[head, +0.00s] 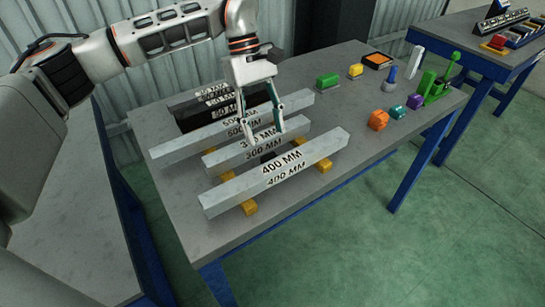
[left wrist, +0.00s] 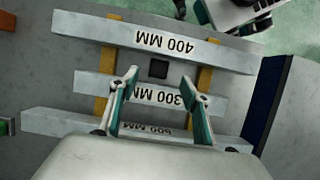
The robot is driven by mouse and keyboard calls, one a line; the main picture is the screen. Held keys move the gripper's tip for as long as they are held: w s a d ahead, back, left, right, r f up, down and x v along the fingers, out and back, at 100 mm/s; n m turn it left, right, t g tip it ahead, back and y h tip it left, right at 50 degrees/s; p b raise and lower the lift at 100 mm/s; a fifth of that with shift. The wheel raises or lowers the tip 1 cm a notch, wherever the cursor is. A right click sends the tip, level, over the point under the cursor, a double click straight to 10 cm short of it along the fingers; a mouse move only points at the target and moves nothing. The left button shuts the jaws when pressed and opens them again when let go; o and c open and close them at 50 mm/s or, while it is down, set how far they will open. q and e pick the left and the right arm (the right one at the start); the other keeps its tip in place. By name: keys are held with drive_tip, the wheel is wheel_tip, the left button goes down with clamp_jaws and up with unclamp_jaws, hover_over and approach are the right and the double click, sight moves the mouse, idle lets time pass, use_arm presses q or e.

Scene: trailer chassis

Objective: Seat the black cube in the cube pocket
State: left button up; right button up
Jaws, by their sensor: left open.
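A small black block, seemingly the black cube (left wrist: 158,68), lies in the gap between the 400 MM bar (left wrist: 185,42) and the 300 MM bar (left wrist: 150,93). In the head view the black cube (head: 268,156) is mostly hidden behind the 400 MM bar (head: 280,172). My left gripper (head: 265,137) is open and empty above the bars, pointing down. In the left wrist view its fingertips (left wrist: 166,78) straddle the cube's column, apart from it. I cannot make out the cube pocket. Part of what looks like my right gripper (left wrist: 235,14) shows at top right; its jaws are unclear.
Yellow strips (head: 249,207) run under the long bars. A black box (head: 205,112) sits behind them. Green (head: 327,80), yellow (head: 355,70) and orange (head: 378,120) pieces, among others, stand to the right.

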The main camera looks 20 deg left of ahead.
sight(271, 158)
use_arm(q)
drive_tip(key=x, duration=0.7)
drive_tip(key=shift+w+f, duration=0.1)
drive_tip(key=shift+f, duration=0.1)
drive_tip(key=c, duration=1.3)
drive_tip(key=shift+r, duration=0.15)
